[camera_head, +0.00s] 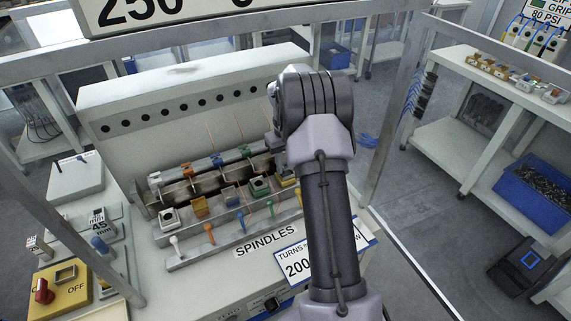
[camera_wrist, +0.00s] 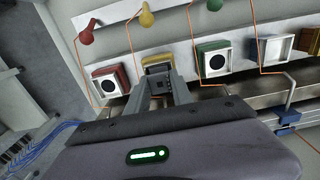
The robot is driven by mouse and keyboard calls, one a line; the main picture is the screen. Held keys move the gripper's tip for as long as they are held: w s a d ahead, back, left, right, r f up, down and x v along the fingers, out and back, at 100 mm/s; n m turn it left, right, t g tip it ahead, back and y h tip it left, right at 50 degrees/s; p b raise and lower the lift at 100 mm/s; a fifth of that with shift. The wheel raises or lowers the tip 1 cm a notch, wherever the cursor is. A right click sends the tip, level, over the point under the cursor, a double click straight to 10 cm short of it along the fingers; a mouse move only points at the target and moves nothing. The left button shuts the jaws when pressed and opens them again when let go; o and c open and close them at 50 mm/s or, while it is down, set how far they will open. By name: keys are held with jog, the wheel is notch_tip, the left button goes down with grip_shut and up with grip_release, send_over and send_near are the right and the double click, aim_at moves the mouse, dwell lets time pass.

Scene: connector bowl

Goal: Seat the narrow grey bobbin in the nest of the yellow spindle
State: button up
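The yellow spindle's square block (camera_wrist: 157,67) lies directly beyond my fingertips in the wrist view, below a yellow knob (camera_wrist: 146,18). In the head view it shows in part (camera_head: 287,180), next to my arm. My gripper (camera_wrist: 158,80) points at this block, its two grey fingers apart on either side of a grey area. I cannot tell whether that area is the narrow grey bobbin or part of the gripper. In the head view my wrist hides the fingertips. I cannot make out the grey bobbin for certain.
A red block (camera_wrist: 107,82) and a green block (camera_wrist: 213,58), each with a dark round hole in a pale face, flank the yellow one. A pale square frame (camera_wrist: 278,48) sits farther right. Thin orange wires (camera_wrist: 188,30) run close by. A metal frame post (camera_head: 395,110) stands right of my arm.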

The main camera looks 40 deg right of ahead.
jog(key=o, duration=0.4)
jog(key=shift+c, duration=0.2)
notch_tip(320, 180, up, 8)
jog(key=p, duration=0.3)
jog(key=shift+f, duration=0.1)
